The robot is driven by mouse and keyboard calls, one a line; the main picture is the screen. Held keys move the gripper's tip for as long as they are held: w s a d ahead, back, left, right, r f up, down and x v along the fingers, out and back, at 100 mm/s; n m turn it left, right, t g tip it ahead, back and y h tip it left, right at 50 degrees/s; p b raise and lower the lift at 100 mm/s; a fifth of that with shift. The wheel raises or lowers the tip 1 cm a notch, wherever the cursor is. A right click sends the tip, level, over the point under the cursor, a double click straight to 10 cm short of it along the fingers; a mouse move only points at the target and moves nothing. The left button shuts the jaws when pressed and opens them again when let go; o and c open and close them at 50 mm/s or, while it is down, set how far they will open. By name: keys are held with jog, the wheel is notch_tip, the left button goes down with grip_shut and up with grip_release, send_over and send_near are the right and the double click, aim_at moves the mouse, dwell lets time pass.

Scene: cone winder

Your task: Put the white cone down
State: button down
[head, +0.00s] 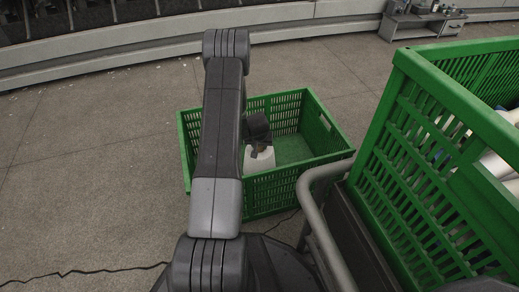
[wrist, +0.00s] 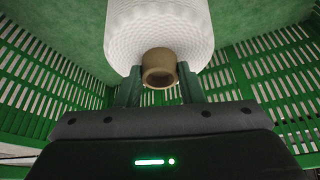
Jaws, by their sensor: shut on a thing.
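The white cone (wrist: 160,25) fills the top middle of the wrist view, with its brown tube end (wrist: 159,68) facing the camera. My gripper (wrist: 160,88) is shut on that tube end, one finger on each side. In the head view the white cone (head: 262,160) shows partly below my gripper (head: 257,146), inside the green crate (head: 325,160) on the floor. My arm hides part of the crate's left side. I cannot tell whether the cone touches the crate's bottom.
The right part of the floor crate is empty. Another green crate (head: 455,95) with white cones (head: 500,165) stands higher at the right, beside a grey tube rail (head: 318,215). Open floor lies to the left.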

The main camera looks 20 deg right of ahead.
jog(key=c, duration=1)
grip_release()
jog(key=shift+f, duration=0.1)
jog(key=shift+o, duration=0.2)
jog(key=p+v, duration=0.2)
jog(key=v, duration=1)
jog(key=shift+p, duration=0.3)
jog(key=shift+a, duration=0.1)
